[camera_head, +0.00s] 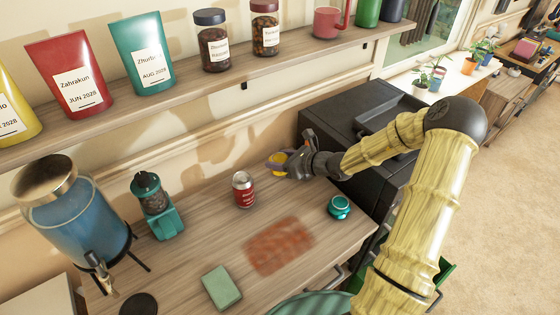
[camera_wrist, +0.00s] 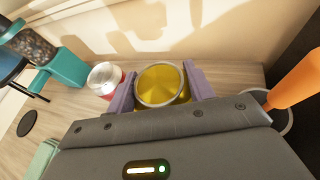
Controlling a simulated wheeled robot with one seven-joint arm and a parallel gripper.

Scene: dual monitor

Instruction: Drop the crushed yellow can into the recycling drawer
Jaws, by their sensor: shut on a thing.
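The yellow can (camera_head: 276,160) is held in my gripper (camera_head: 284,162) near the back of the wooden counter, by the black machine. In the wrist view the can's round yellow top (camera_wrist: 161,84) shows between the two purple-grey fingers, which press on its sides. I cannot tell whether the can is crushed, or whether it touches the counter. An open green drawer or bin (camera_head: 440,278) shows partly below the counter's right front edge, behind my arm. Its inside is mostly hidden.
A red can (camera_head: 243,190) stands just left of my gripper. A teal cup (camera_head: 340,207), a green sponge (camera_head: 221,287) and a reddish stain (camera_head: 281,246) are on the counter. A teal grinder (camera_head: 156,206) and blue dispenser (camera_head: 72,217) stand left. A shelf with jars hangs above.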

